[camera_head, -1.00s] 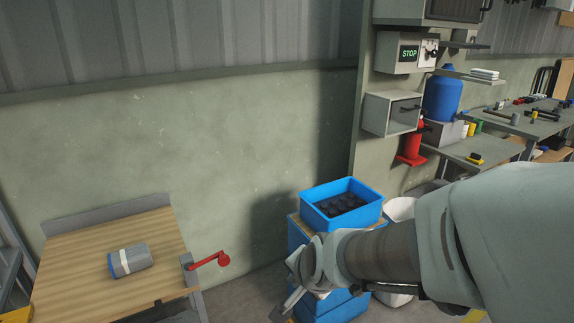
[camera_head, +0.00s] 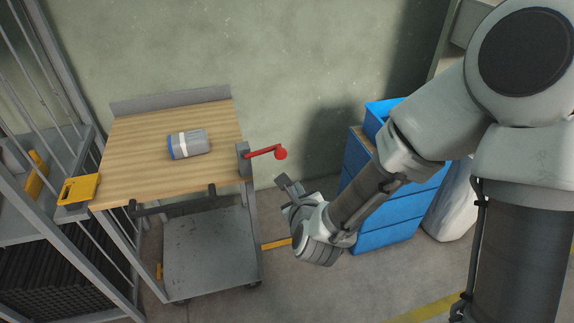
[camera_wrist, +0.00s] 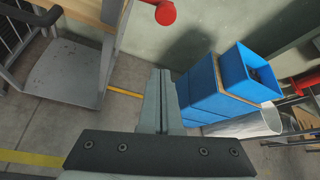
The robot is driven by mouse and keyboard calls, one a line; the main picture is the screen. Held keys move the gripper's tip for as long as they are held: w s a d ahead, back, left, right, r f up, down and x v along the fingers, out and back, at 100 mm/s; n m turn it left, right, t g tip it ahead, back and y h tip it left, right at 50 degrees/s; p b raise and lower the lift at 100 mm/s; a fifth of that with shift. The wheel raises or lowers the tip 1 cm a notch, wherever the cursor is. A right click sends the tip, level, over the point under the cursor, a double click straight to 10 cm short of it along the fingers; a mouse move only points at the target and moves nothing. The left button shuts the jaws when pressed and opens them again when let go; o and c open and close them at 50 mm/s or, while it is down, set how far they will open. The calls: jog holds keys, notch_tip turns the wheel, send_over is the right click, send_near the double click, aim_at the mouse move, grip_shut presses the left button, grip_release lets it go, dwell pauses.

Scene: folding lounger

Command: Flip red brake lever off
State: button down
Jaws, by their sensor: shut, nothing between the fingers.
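The red brake lever (camera_head: 265,152) sticks out to the right from a grey bracket at the right side of a wheeled cart (camera_head: 130,140) with a wooden top. Its round red knob is at the outer end. In the wrist view the red knob (camera_wrist: 165,12) shows at the top edge, and the rest of the lever is mostly cut off. My gripper (camera_head: 283,182) is just below and in front of the knob in the head view, apart from it. In the wrist view its fingers (camera_wrist: 160,85) are together with nothing between them.
A grey-blue roll (camera_head: 188,144) lies on the cart top. A grey rack (camera_head: 50,180) and a yellow item (camera_head: 79,189) are at the left. Floor between cart and crates is clear.

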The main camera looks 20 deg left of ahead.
aim_at(263, 153)
jog(key=shift+f+m, duration=0.15)
jog(key=shift+m, duration=0.15)
jog(key=shift+a, duration=0.1)
jog(key=b+x, duration=0.1)
jog(key=x, duration=0.9)
jog(key=shift+a+r+p, duration=0.15)
jog(key=shift+a+r, duration=0.05)
jog(key=shift+r, duration=0.45)
jog(key=shift+a+r+p, duration=0.1)
jog(key=shift+a+r, duration=0.15)
jog(key=shift+r, duration=0.45)
jog(key=shift+a+r+p, duration=0.15)
jog(key=shift+a+r, duration=0.05)
jog(key=shift+r, duration=0.45)
